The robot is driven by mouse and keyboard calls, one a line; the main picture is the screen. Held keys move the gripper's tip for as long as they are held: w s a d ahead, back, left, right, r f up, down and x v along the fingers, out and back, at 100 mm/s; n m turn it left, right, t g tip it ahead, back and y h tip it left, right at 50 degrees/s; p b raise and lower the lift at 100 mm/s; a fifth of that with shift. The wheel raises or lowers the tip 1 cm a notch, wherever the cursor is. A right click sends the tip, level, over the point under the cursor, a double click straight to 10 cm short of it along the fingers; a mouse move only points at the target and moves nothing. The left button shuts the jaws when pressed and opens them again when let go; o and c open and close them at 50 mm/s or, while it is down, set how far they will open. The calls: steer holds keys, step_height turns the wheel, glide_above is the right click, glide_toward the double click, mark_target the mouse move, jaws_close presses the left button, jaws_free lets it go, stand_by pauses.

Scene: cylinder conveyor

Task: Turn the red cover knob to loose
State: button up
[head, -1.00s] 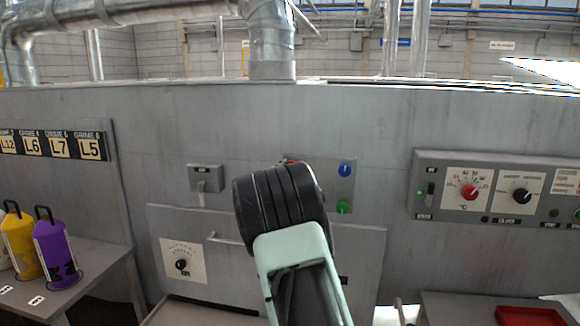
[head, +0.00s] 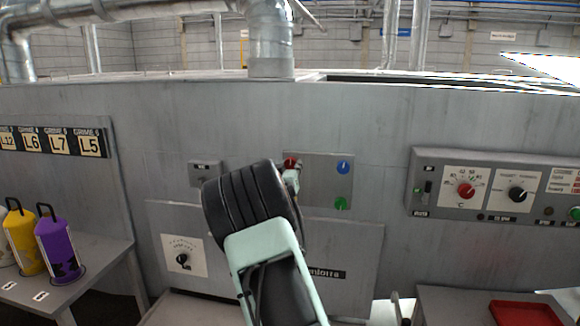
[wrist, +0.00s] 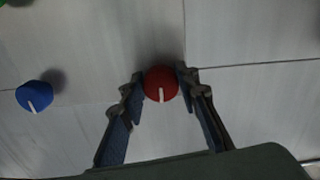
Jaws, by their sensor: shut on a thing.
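The red cover knob (wrist: 160,84) sits on the grey wall panel with its white pointer mark toward the bottom of the wrist view. My gripper (wrist: 160,90) is around it, one finger on each side, shut on the knob. In the head view the red knob (head: 291,163) shows at the upper left of the small grey plate, and my gripper (head: 291,177) reaches it from below. My arm hides part of the plate's left side. Any small marking beside the knob cannot be read.
A blue knob (head: 343,167) and a green knob (head: 341,203) sit on the same plate, to the right. A control panel (head: 430,205) with a red and a black dial is farther right. A table (head: 100,262) with purple and yellow containers stands left.

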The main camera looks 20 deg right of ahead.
stand_by(0.4)
steer(key=o, duration=1.2)
steer(key=shift+c, duration=0.2)
steer(key=shift+s+a, duration=0.1)
steer(key=v, duration=1.1)
steer(key=shift+s+a, duration=0.25)
steer(key=shift+s, duration=0.05)
